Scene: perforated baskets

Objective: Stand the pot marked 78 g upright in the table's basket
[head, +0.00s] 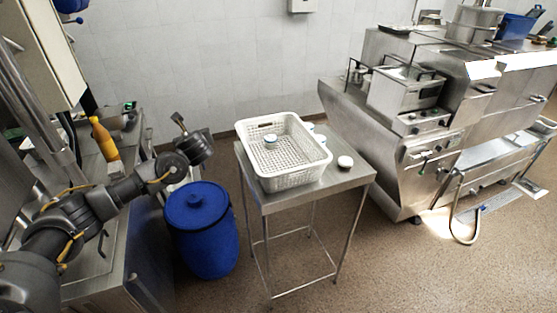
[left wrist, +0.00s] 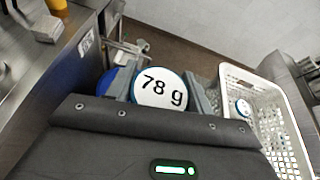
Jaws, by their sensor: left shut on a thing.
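The pot marked 78 g (left wrist: 162,82) shows its white round face with a blue rim in the left wrist view. My left gripper (left wrist: 160,94) is shut on it, one finger on each side. In the head view my left gripper (head: 181,123) is raised above and left of the table, near the blue barrel, apart from the basket; I cannot make out the pot there. The white perforated basket (head: 296,178) stands on the steel table (head: 350,178). It also shows at the right of the left wrist view (left wrist: 238,78). My right gripper is not in view.
A small white-and-blue pot (head: 270,138) is in the basket. Another white-topped pot (head: 345,162) stands on the table right of the basket. The blue barrel (head: 205,235) stands left of the table. A counter with a yellow bottle (head: 104,139) is at left.

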